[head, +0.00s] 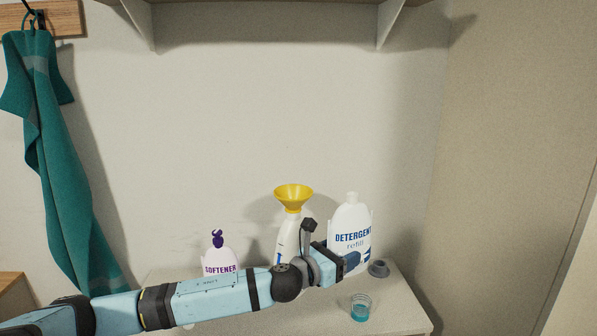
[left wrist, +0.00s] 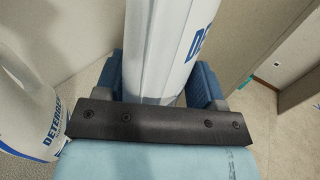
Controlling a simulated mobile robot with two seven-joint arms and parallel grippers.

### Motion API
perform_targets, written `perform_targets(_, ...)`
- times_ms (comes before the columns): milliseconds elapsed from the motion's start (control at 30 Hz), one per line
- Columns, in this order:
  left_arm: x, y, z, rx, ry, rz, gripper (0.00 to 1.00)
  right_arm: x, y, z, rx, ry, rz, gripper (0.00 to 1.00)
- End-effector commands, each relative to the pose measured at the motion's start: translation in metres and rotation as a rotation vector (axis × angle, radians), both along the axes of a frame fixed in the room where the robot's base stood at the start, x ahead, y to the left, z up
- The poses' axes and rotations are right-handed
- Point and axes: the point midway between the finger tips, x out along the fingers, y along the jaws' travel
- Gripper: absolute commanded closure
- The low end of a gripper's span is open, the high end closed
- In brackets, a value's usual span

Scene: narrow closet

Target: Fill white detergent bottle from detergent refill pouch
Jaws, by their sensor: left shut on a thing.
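The white detergent bottle (head: 286,236) stands upright on the counter with a yellow funnel (head: 294,196) in its mouth; my arm hides its lower part. In the left wrist view the bottle (left wrist: 30,108) is at the left, apart from my fingers. The white detergent refill pouch (head: 351,222) is upright just right of the bottle, its spout at the top. My left gripper (head: 350,262) is shut on the pouch low down. In the left wrist view the pouch (left wrist: 165,55) is between my blue fingers. I cannot tell whether its base touches the counter. My right gripper is not in view.
A clear cup with blue liquid (head: 361,309) stands in front. A softener bottle (head: 219,262) stands left, partly behind my arm. A teal towel (head: 50,150) hangs left. A shelf spans above.

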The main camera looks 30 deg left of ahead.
Motion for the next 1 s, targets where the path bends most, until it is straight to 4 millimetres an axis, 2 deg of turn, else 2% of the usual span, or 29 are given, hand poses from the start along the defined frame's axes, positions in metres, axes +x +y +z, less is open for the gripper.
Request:
perform_targets(33, 0.011, 0.014, 0.030, 0.005, -0.004, -0.002, 0.85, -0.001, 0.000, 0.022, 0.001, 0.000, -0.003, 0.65)
perform_targets(100, 0.023, 0.031, 0.049, 0.003, 0.000, -0.011, 0.85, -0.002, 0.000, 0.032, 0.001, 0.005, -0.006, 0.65)
perform_targets(300, 0.048, 0.074, 0.095, -0.001, 0.012, -0.026, 0.85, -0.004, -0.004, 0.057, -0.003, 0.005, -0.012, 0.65)
perform_targets(400, 0.056, 0.091, 0.110, -0.005, 0.019, -0.030, 0.85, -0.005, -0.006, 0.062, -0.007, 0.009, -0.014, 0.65)
perform_targets(633, 0.063, 0.109, 0.124, -0.007, 0.027, -0.034, 0.85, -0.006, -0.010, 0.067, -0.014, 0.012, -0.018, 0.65)
perform_targets(1000, 0.063, 0.105, 0.122, -0.019, 0.029, -0.037, 0.85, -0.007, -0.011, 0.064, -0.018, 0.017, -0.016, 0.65)
